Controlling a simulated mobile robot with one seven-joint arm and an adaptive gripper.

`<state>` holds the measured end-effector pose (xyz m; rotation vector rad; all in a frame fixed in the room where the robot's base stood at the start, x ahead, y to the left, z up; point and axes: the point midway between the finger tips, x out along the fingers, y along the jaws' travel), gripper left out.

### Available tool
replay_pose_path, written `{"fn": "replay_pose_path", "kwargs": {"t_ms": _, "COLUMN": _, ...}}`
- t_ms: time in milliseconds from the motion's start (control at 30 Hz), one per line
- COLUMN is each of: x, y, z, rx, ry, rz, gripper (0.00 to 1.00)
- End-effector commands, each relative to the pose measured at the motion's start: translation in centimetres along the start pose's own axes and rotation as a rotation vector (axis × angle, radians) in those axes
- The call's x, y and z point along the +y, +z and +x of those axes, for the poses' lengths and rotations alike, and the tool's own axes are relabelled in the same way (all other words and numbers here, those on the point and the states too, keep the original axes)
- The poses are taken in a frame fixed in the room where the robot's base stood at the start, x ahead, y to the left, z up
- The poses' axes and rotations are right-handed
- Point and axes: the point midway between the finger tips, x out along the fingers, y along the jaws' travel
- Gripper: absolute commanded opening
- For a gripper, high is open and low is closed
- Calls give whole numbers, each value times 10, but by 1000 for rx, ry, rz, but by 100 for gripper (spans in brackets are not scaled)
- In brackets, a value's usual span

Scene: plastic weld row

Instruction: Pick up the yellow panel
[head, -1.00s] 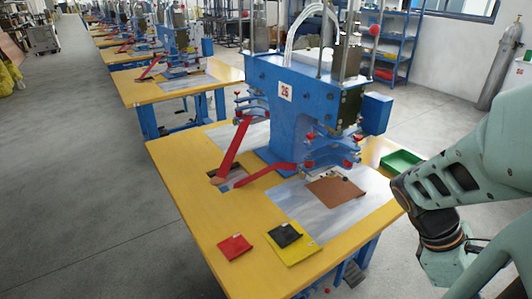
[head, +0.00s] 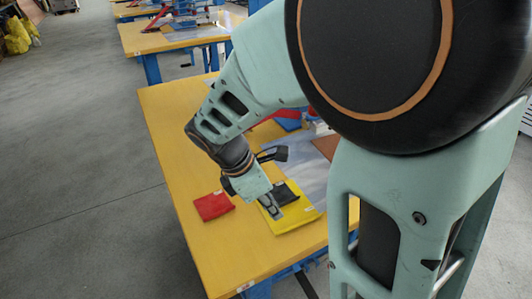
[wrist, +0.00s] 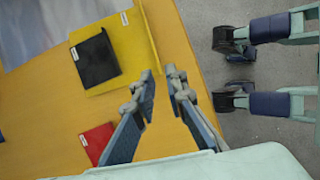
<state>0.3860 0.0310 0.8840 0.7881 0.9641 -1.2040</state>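The yellow panel (head: 303,214) lies flat near the front edge of the yellow table, with the black panel (head: 288,190) lying on top of it. In the wrist view the yellow panel (wrist: 138,40) shows as a strip beside the black panel (wrist: 94,60). My gripper (head: 274,208) points down over this pair in the head view and hides part of both. In the wrist view my gripper (wrist: 161,74) is open, with a gap between its fingertips and nothing held. The fingertips appear near the yellow panel's edge; their height above it is unclear.
A red panel (head: 213,206) lies left of the yellow one, apart from it. A brown sheet (head: 326,147) lies farther back. My arm hides most of the blue machine.

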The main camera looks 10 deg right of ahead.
Motion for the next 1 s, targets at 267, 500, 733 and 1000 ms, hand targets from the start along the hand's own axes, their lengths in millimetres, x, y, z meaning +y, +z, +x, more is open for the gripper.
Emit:
{"fn": "replay_pose_path", "kwargs": {"t_ms": 267, "x": 5, "y": -25, "z": 26, "rx": 19, "ry": 14, "rz": -47, "gripper": 12}}
{"fn": "replay_pose_path", "kwargs": {"t_ms": 500, "x": 6, "y": -24, "z": 55, "rx": 20, "ry": 18, "rz": -45, "gripper": 12}}
{"fn": "replay_pose_path", "kwargs": {"t_ms": 733, "x": 4, "y": -23, "z": 81, "rx": 18, "ry": 15, "rz": -44, "gripper": 12}}
{"fn": "replay_pose_path", "kwargs": {"t_ms": 1000, "x": 5, "y": -22, "z": 109, "rx": 19, "ry": 18, "rz": -44, "gripper": 12}}
